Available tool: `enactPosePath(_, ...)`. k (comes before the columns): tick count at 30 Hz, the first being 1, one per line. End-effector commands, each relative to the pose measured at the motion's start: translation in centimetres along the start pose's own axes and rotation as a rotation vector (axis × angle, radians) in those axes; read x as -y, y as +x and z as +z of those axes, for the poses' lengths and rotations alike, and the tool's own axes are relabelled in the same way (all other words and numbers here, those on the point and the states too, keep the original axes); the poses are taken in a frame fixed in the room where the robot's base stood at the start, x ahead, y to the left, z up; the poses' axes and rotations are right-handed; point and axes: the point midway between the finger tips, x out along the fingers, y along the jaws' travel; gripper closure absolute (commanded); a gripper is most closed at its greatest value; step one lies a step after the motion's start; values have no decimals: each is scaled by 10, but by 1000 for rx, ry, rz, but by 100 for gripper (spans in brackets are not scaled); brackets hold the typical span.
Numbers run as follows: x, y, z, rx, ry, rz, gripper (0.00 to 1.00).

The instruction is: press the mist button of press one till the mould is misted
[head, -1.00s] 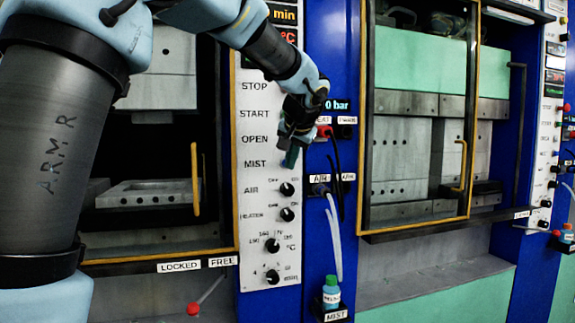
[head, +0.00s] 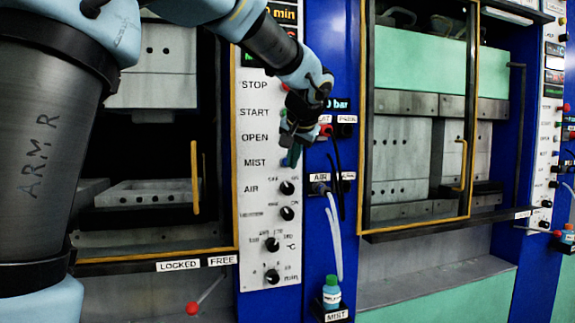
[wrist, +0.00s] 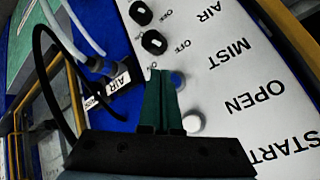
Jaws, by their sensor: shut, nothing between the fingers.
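My gripper (head: 291,157) is shut and empty, its dark green fingers in front of the left press's white control panel (head: 257,185). In the wrist view its fingertips (wrist: 160,74) are right beside the blue mist button (wrist: 178,80), which lies by the MIST label (wrist: 228,53). I cannot tell whether they touch the panel or the button. In the head view the gripper largely covers that button. A grey mould block (head: 150,193) sits inside the left press; no mist shows on it.
A white button (wrist: 194,122) by the OPEN label is close to the fingers. Black knobs (head: 287,188) sit lower on the panel. Hoses (head: 335,235) hang to the right, above a blue mist bottle (head: 331,292). A red-knobbed lever (head: 192,308) stands below the left press.

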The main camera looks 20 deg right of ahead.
Motion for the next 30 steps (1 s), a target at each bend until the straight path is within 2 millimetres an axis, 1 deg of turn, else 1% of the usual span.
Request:
enactPosePath(8, -7, -6, 6, -1, 1, 1, 100)
enactPosePath(21, -26, -33, 25, -1, 1, 1, 100)
enactPosePath(30, -26, -35, 25, 0, 1, 0, 100)
